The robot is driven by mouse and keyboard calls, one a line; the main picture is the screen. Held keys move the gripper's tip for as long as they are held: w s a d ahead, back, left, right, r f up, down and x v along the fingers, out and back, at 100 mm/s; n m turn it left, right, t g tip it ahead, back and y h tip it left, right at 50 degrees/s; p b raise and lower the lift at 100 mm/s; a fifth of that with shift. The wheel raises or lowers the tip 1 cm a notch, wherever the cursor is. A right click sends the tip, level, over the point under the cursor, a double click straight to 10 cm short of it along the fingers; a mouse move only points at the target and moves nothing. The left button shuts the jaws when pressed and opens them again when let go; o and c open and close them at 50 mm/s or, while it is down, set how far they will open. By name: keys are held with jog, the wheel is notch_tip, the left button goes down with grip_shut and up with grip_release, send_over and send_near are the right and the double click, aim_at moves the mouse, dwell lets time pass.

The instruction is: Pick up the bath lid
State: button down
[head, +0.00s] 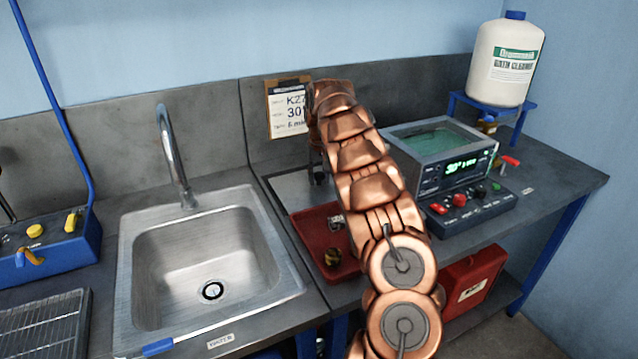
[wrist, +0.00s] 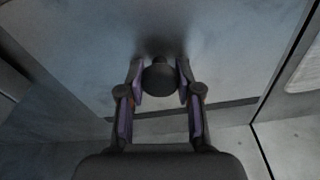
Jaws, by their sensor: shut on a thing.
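The bath lid is a flat grey metal plate (head: 290,187) on the bench between the sink and the bath. In the wrist view the lid (wrist: 225,55) fills the middle, with a dark round knob (wrist: 160,78) on it. My gripper (wrist: 159,82) is shut on this knob, one finger on each side. In the head view my gripper (head: 318,175) is a small dark shape over the plate, mostly hidden by my arm. I cannot tell whether the lid touches the bench.
The bath (head: 440,150) stands open to the right, with greenish liquid inside and a lit control panel. A red tray (head: 312,225) with small parts lies in front of the lid. The sink (head: 205,262) is left. A notice (head: 288,108) stands behind; a white jug (head: 505,62) stands back right.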

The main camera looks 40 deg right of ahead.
aim_at(319, 173)
jog(key=shift+r, duration=0.15)
jog(key=shift+r+b, duration=0.6)
jog(key=shift+r, duration=0.95)
jog(key=shift+a+r, duration=0.1)
jog(key=shift+a, duration=0.05)
jog(key=a+b, duration=0.1)
jog(key=a, duration=0.4)
jog(key=a+r+b, duration=0.1)
jog(key=a, duration=0.4)
jog(key=a+b, duration=0.2)
jog(key=a, duration=0.3)
jog(key=shift+s+a+r, duration=0.2)
jog(key=shift+s, duration=0.1)
jog(key=shift+a+r+p, duration=0.15)
jog(key=shift+r+p, duration=0.75)
jog(key=shift+r, duration=0.9)
